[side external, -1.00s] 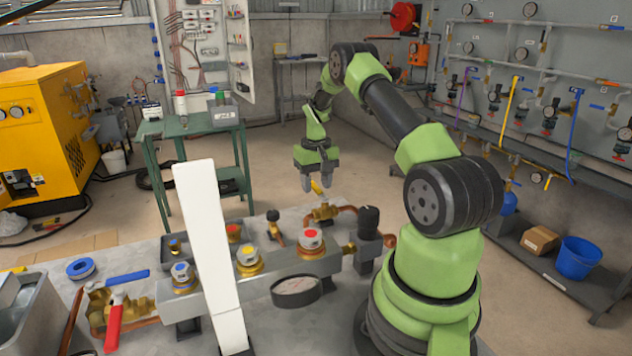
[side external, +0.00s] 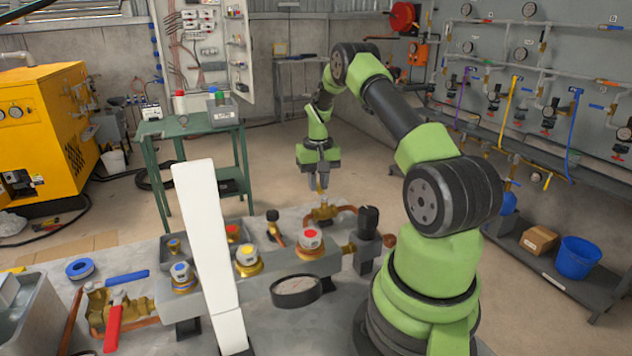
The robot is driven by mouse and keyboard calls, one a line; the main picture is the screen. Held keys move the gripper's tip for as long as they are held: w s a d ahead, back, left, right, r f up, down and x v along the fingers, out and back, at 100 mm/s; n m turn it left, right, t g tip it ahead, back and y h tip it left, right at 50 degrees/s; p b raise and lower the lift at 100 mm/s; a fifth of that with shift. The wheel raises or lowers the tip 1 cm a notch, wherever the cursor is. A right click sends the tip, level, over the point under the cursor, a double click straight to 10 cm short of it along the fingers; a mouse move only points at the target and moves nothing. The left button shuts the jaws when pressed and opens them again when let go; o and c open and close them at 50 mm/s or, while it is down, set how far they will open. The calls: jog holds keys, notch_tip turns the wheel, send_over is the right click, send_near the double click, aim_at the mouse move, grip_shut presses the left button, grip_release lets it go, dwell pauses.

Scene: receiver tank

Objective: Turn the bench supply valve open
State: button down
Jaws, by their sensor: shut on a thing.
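A brass valve (side external: 323,213) with a small yellow handle sits at the back of the grey bench, joined to copper pipe on its right. My gripper (side external: 319,187) points straight down above the valve body, with its jaws shut on the yellow handle. Most of the handle is hidden by the jaws, so its exact angle cannot be told. No label that names the valve can be read.
A manifold block (side external: 250,285) with red, yellow and blue capped fittings stands in front of the valve. A red lever (side external: 113,325) and blue lever (side external: 127,277) lie left.

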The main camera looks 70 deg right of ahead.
jog(key=m, duration=0.1)
jog(key=s+m, duration=0.1)
jog(key=m, duration=0.1)
jog(key=d+m, duration=0.1)
jog(key=shift+s, duration=0.35)
jog(key=s+m, duration=0.1)
jog(key=m, duration=0.1)
jog(key=s+m, duration=0.1)
jog(key=m, duration=0.1)
jog(key=shift+d+m, duration=0.1)
jog(key=shift+m, duration=0.3)
jog(key=m, duration=0.1)
jog(key=s+m, duration=0.1)
jog(key=m, duration=0.1)
jog(key=s+m, duration=0.1)
jog(key=shift+a, duration=0.3)
jog(key=shift+s+a+m, duration=0.25)
jog(key=shift+s+m, duration=0.1)
jog(key=shift+m, duration=0.65)
jog(key=shift+s+a+m, duration=0.2)
jog(key=shift+s+m, duration=0.1)
jog(key=shift+m, duration=0.7)
jog(key=c, duration=1.1)
grip_release()
jog(key=shift+o, duration=0.2)
jog(key=shift+a, duration=0.1)
notch_tip(320, 180, up, 10)
